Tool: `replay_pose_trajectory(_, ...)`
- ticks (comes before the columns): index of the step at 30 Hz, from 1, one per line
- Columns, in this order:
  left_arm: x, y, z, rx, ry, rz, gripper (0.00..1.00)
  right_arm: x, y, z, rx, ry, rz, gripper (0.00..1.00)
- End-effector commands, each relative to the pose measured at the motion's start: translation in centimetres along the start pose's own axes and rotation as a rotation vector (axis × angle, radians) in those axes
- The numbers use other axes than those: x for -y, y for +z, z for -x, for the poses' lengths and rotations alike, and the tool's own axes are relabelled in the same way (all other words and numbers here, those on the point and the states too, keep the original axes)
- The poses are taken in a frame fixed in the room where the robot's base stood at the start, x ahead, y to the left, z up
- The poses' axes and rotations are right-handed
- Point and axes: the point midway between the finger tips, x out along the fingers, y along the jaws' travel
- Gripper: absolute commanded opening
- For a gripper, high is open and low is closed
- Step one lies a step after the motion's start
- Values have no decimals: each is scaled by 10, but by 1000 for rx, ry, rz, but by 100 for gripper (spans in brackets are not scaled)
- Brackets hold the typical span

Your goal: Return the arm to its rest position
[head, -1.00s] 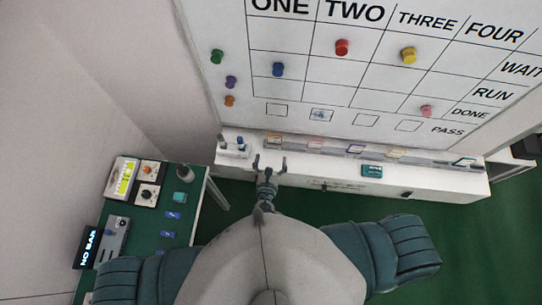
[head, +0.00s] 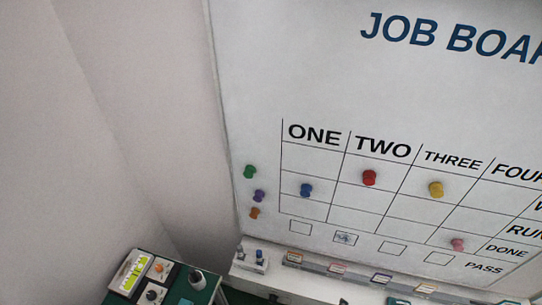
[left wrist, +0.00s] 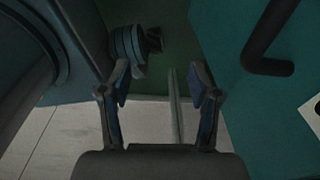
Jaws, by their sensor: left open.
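My left gripper (left wrist: 161,80) shows in the left wrist view. Its two fingers are apart and nothing is between them. Green and pale grey surfaces lie beyond the fingers. The head view does not clearly show either gripper; only a small dark bit shows at its bottom edge below the board, too little to identify. My right gripper is not in view.
The job board (head: 330,80) fills the right of the head view, with several coloured magnets such as a red one (head: 369,178). A ledge (head: 300,281) with cards runs below it. A green bench (head: 193,292) with instruments stands at the bottom left, beside a bare wall.

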Motion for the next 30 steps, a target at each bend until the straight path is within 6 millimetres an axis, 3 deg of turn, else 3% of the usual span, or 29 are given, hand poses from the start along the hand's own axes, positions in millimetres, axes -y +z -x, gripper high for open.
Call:
replay_pose_trajectory(3, 0, 0, 0, 0, 0, 0, 62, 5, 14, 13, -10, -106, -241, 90)
replay_pose_trajectory(13, 0, 0, 0, 0, 0, 0, 62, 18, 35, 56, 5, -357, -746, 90)
replay_pose_trajectory(23, 0, 1, -8, 1, 0, 0, 62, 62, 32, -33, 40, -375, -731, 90)
replay_pose_trajectory(30, 0, 2, -14, 1, 0, 0, 62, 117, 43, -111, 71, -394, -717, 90)
